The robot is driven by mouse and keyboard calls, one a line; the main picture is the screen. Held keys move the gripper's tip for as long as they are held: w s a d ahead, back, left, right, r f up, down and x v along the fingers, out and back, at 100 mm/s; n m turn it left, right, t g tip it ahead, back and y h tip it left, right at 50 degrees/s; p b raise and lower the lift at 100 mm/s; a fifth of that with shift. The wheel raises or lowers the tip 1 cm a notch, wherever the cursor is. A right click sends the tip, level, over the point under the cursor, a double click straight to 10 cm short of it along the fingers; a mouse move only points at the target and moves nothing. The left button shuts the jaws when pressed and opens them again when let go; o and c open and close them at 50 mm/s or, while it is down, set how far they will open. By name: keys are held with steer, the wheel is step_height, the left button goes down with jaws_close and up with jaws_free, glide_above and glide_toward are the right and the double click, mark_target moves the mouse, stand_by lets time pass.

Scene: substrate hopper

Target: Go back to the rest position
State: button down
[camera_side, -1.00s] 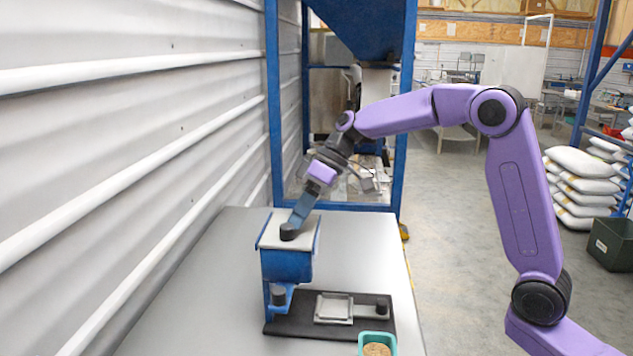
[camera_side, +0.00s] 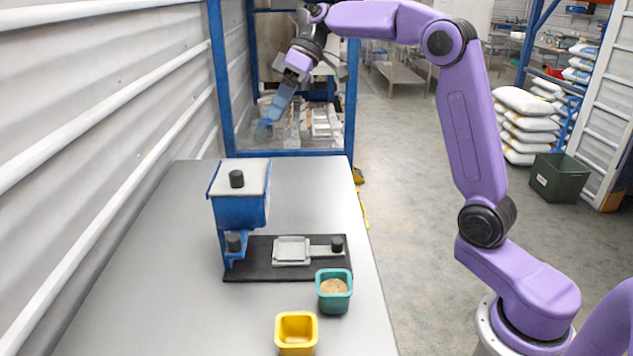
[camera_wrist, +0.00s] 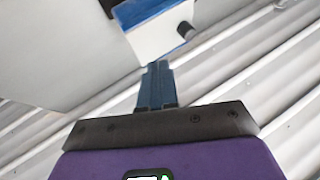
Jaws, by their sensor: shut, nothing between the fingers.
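My gripper (camera_side: 266,128) is raised in the air above the far end of the table, up and to the right of the blue hopper in the side view. Its blue fingers are together and hold nothing; they also show in the wrist view (camera_wrist: 158,68). The blue hopper (camera_side: 240,212) stands on the table with a white lid (camera_side: 258,172) on top. The lid has a black knob (camera_side: 236,179) and lies closed over the hopper. In the wrist view the hopper's lid (camera_wrist: 158,38) lies beyond the fingertips, apart from them.
A black base plate (camera_side: 262,272) carries a metal tray (camera_side: 292,250) with a handle. A teal cup (camera_side: 333,303) with brown contents and a yellow cup (camera_side: 296,345) stand in front. The corrugated wall (camera_side: 90,110) runs along the left. A blue frame (camera_side: 351,100) stands behind.

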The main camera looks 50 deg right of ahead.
steer(key=s+a+f+n+g+h, duration=0.15)
steer(key=s+a+f, duration=0.25)
steer(key=s, duration=0.4)
steer(key=s+a+f+g+h, duration=0.1)
steer(key=s+a+f+h, duration=0.15)
steer(key=s, duration=0.65)
steer(key=s+d+f+n+h, duration=0.1)
steer(key=s+d+f, duration=0.1)
steer(key=s, duration=0.4)
steer(key=s+d+f+n+t+h, duration=0.1)
steer(key=s+d+f, duration=0.1)
steer(key=s+f, duration=0.3)
steer(key=s+d+f+n+h, duration=0.1)
steer(key=s+d+f, duration=0.1)
steer(key=s, duration=0.6)
steer(key=shift+s+f+t, duration=0.35)
steer(key=shift+s+f, duration=0.05)
steer(key=shift+f, duration=0.35)
steer(key=shift+n, duration=0.25)
